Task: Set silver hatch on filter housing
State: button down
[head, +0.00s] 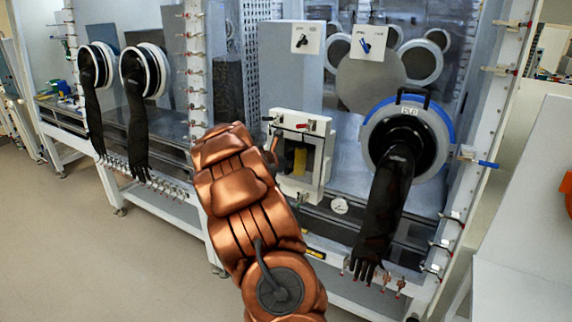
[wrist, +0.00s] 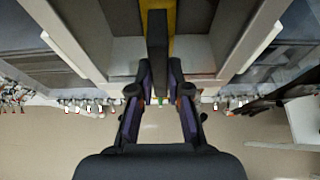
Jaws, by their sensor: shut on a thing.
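The filter housing (head: 316,124) is a white box frame on the glovebox front, with an open front and something yellow (head: 300,161) inside. In the wrist view, its pale frame (wrist: 73,38) surrounds a dark opening, with a yellow strip behind. My gripper (wrist: 159,92) is shut on a narrow dark grey piece (wrist: 157,45), seen nearly edge-on in front of the opening. It appears to be the silver hatch; its face is not visible. I cannot tell whether it touches the housing.
A black glove (head: 385,210) hangs from a blue-rimmed port (head: 372,128) just right of the housing. Two more gloves (head: 137,125) hang at the left. Red-tipped clamps line the glovebox frame. The floor (head: 110,255) in front is clear.

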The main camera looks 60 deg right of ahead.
jog(key=shift+d, duration=0.1)
jog(key=c, duration=1.1)
grip_release()
jog(key=shift+o, duration=0.2)
jog(key=v, duration=1.2)
jog(key=shift+r, duration=0.1)
